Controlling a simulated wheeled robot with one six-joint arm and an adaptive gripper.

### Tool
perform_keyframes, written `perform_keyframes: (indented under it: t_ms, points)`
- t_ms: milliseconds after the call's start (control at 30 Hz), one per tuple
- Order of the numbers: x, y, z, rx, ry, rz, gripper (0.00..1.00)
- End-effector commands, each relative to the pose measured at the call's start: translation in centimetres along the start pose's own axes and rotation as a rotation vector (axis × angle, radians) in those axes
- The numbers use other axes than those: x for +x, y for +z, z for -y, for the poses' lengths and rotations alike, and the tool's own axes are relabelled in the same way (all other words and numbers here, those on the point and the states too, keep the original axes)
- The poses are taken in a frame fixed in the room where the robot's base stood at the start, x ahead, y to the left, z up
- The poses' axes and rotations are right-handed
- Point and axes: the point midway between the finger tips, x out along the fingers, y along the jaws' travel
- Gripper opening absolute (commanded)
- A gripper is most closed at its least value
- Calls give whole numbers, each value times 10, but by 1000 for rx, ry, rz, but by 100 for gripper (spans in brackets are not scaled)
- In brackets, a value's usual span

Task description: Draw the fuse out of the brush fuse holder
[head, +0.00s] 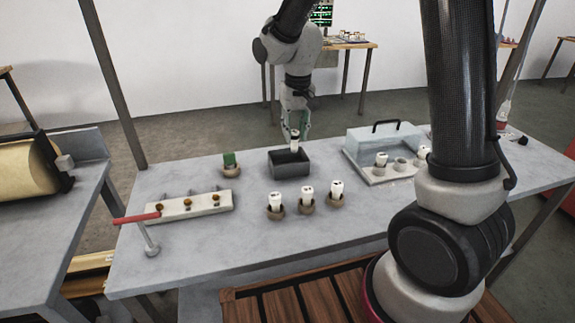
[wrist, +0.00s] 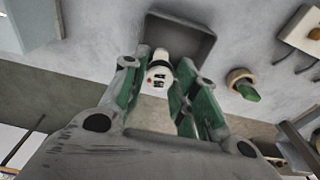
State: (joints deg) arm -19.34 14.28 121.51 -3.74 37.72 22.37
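My gripper (head: 295,132) hangs over the dark grey open box (head: 291,168) in the middle of the table. It is shut on a white fuse (head: 294,145), which points down over the box. In the wrist view the fuse (wrist: 159,72) sits between the green-padded fingers (wrist: 158,82), with the box (wrist: 205,45) beyond it. At the right, on a base with a clear cover (head: 380,143), a middle round holder (head: 401,164) looks empty between two holders with white fuses (head: 381,159) (head: 423,153). I cannot tell which holder is the brush one.
Three brown holders with white fuses (head: 276,201) (head: 307,195) (head: 336,190) stand at the front. A holder with a green piece (head: 229,160) is left of the box. A pale block (head: 190,207) with a red-handled lever (head: 137,217) lies at the left. Bare tabletop lies between.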

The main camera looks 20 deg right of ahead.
Motion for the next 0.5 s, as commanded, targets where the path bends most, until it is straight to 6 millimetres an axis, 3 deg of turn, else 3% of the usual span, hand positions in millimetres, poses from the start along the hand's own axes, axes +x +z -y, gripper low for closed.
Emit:
perform_keyframes:
  t_ms: [67,367,500]
  points:
    - [0,0,0,0,0,0,49]
    - [-1,0,0,0,0,0,49]
    - [-13,-1,0,0,-1,-4,49]
